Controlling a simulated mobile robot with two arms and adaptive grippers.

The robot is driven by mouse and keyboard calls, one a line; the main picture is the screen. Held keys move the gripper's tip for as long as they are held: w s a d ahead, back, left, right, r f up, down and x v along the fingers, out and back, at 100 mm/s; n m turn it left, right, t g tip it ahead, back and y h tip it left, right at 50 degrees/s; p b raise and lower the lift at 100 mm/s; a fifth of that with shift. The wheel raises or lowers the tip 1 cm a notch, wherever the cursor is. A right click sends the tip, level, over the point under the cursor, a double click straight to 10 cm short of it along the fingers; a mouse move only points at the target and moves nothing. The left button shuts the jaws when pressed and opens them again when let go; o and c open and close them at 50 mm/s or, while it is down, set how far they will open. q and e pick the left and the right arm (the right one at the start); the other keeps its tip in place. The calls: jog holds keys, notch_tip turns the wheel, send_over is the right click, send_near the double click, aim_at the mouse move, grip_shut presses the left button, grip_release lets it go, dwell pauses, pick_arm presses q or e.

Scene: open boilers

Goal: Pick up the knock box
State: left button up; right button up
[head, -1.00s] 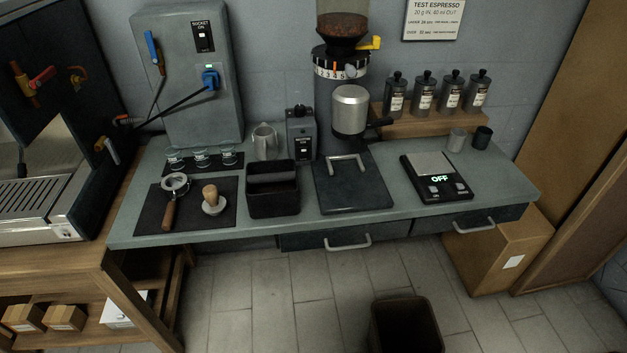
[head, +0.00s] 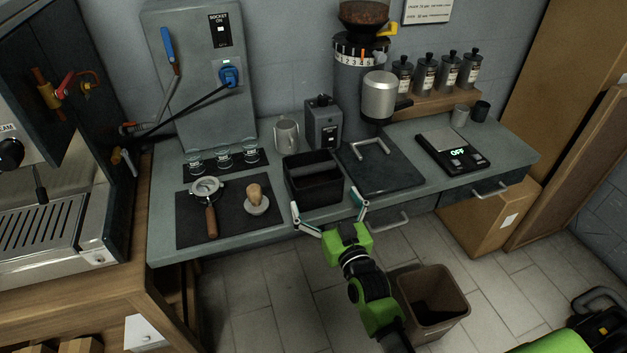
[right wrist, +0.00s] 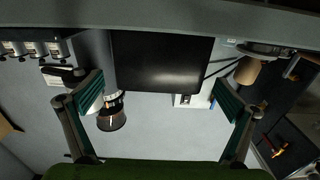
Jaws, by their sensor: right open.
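The knock box (head: 314,190) is a black, open-topped square bin with a bar across its top. It stands upright on the front part of the grey counter. My right gripper (head: 326,200) is open in front of it, with one finger towards each side of its front face. No hold on the box shows. In the right wrist view the picture is upside down, and the dark front of the knock box (right wrist: 160,62) lies ahead between the spread fingers (right wrist: 157,82). My left gripper is not in view.
Left of the box lies a dark mat (head: 232,222) with a portafilter (head: 208,200) and a tamper (head: 256,200). A grinder (head: 358,95) and its dark base (head: 385,175) stand to the right. A metal jug (head: 287,135) is behind. A bin (head: 432,300) stands on the floor.

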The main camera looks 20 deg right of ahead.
aim_at(315, 179)
jog(key=w, duration=0.2)
jog(key=shift+w+a, duration=0.2)
jog(key=shift+w, duration=0.1)
jog(key=w, duration=0.5)
jog(key=shift+f+p, duration=0.2)
jog(key=shift+p, duration=0.1)
jog(key=c, duration=1)
jog(key=shift+w+d+r, duration=0.1)
jog(key=shift+r, duration=0.15)
jog(key=c, duration=0.6)
jog(key=shift+o, duration=0.2)
